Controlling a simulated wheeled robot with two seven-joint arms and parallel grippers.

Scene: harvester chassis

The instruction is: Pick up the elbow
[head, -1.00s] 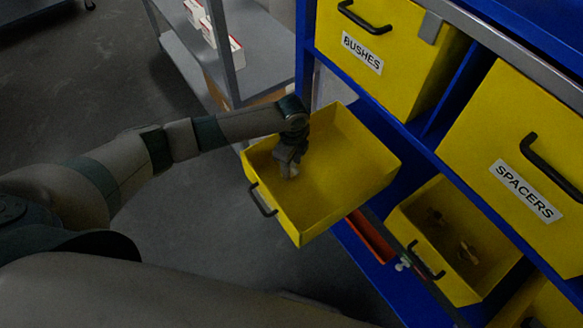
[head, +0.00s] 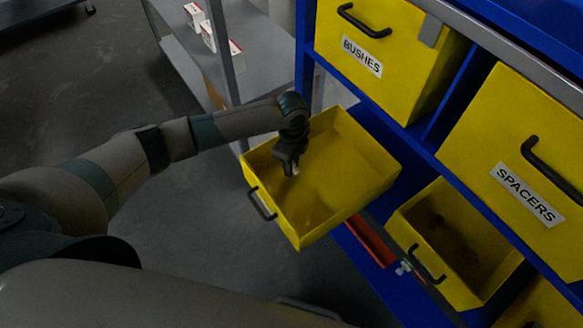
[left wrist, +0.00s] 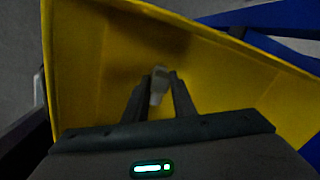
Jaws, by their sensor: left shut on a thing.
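My left gripper (head: 289,167) is shut on a small pale piece, which looks like the elbow (head: 294,169). It hangs inside the open yellow drawer (head: 350,195), near its left side and apart from the walls. The left wrist view also shows the gripper (left wrist: 160,88) with the pale elbow (left wrist: 159,80) between its fingers, above the yellow drawer floor. The fingers partly cover the elbow, so its full shape is hidden. My right gripper does not show in either view.
A lower yellow drawer (head: 425,275) stands open at the right with dark, unclear contents. Closed bins marked BUSHES (head: 362,55) and SPACERS (head: 526,193) sit in the blue rack above. A grey shelf (head: 190,60) with white boxes stands behind. Open floor lies at left.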

